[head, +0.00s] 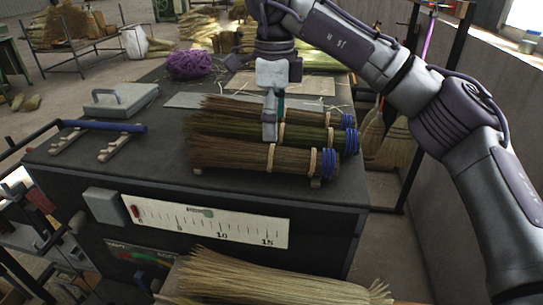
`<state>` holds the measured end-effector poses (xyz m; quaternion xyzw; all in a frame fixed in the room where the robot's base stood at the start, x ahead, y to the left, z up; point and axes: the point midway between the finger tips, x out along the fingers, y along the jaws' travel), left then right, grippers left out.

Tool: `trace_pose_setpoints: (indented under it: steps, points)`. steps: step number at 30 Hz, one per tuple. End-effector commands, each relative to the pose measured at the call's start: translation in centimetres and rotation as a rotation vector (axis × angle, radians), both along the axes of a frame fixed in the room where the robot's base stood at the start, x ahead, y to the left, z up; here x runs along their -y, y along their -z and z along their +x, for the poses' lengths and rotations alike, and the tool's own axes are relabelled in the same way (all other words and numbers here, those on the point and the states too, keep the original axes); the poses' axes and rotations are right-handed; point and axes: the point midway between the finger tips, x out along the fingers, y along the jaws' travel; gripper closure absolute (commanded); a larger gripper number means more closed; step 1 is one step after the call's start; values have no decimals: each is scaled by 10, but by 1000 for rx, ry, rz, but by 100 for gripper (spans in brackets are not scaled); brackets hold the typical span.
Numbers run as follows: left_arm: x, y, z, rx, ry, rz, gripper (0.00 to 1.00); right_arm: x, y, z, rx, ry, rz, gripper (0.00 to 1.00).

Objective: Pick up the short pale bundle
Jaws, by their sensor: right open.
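Three bundles lie side by side on the dark bench: a brown one at the front (235,155), a greenish one in the middle (225,129) and a brown one behind (228,107). Each has tan bands and blue binding at its right end. Pale straw (275,284) lies low in front of the bench, and more pale straw (318,58) lies at the bench's back. I cannot tell which is the short pale bundle. My right gripper (270,132) points down over the bundles, open, seen edge-on; contact is unclear. My left gripper is out of view.
A grey lidded block with a handle (120,99), a blue bar (105,126) on wooden supports and purple twine (190,64) occupy the bench's left and back. A ruler scale (205,220) is on its front. A dark frame (430,110) stands at right.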

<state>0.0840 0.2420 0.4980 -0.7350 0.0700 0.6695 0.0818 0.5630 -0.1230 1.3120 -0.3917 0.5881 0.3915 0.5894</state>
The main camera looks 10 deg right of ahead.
Motion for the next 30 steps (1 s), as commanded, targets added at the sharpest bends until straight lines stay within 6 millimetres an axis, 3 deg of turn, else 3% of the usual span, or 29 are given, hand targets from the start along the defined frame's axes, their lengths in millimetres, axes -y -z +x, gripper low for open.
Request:
trace_pose_setpoints:
  steps: [3, 7, 15, 19, 28, 30]
  points:
    - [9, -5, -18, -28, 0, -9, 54, 0, 18, 0, -1, -1, -1, 17]
    - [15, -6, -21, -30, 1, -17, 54, 0, 29, 0, 0, 1, -1, 17]
    - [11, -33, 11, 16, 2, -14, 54, 1, 56, -1, -4, -1, -1, 17]
    - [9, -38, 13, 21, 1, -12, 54, 0, 76, -1, -1, -1, -1, 17]
    - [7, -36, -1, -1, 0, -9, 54, 0, 84, -1, 1, 0, 1, 17]
    - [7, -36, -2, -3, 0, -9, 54, 0, 84, -1, 1, 0, 1, 27]
